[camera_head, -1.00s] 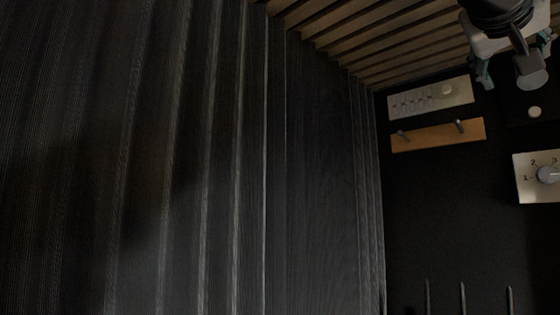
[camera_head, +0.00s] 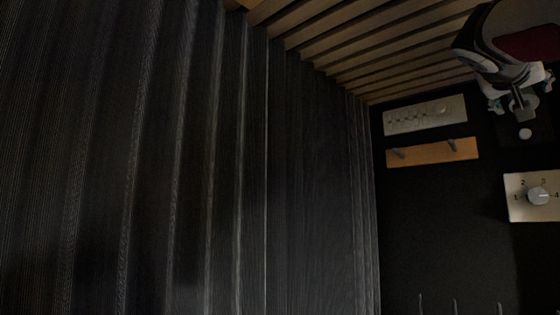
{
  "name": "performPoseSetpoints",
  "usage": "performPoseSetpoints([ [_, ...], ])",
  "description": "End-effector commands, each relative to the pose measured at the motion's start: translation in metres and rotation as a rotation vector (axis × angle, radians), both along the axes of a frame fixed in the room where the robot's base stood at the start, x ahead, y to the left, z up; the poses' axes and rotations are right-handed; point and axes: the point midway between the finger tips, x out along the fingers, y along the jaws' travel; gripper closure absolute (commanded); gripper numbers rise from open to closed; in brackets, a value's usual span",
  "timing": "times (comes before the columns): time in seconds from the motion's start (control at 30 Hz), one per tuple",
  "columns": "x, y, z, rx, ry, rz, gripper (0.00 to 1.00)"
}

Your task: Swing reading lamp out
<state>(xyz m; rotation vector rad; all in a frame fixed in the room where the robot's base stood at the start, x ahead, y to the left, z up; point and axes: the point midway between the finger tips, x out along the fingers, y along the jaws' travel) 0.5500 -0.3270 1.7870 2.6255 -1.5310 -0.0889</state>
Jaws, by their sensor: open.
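My gripper (camera_head: 522,92) is at the upper right in the head camera view, near the dark back wall. Its two fingers are open and spread apart. A small grey piece with a rounded end (camera_head: 523,107), which looks like the reading lamp's head, shows between the fingers in the picture. I cannot tell whether the fingers touch it. The lamp's mount and most of its arm are hidden or too dark to make out.
A pale panel (camera_head: 425,115) and a wooden strip with two pegs (camera_head: 432,152) are on the dark wall left of my gripper. A white dial plate (camera_head: 535,197) is below, and a round pale button (camera_head: 525,133) is just under the gripper. Dark ribbed panelling (camera_head: 200,180) fills the left.

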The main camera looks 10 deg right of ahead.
Motion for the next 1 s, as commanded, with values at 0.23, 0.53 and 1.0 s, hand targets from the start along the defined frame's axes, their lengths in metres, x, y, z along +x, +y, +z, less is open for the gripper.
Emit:
performPoseSetpoints([
  [0.23, 0.008, -0.015, 0.000, 0.000, 0.000, 0.000, 0.43],
  [0.53, 0.009, -0.015, -0.001, 0.000, 0.000, 0.001, 0.49],
  [1.0, 0.007, -0.016, 0.003, 0.024, 0.017, 0.000, 0.91],
])
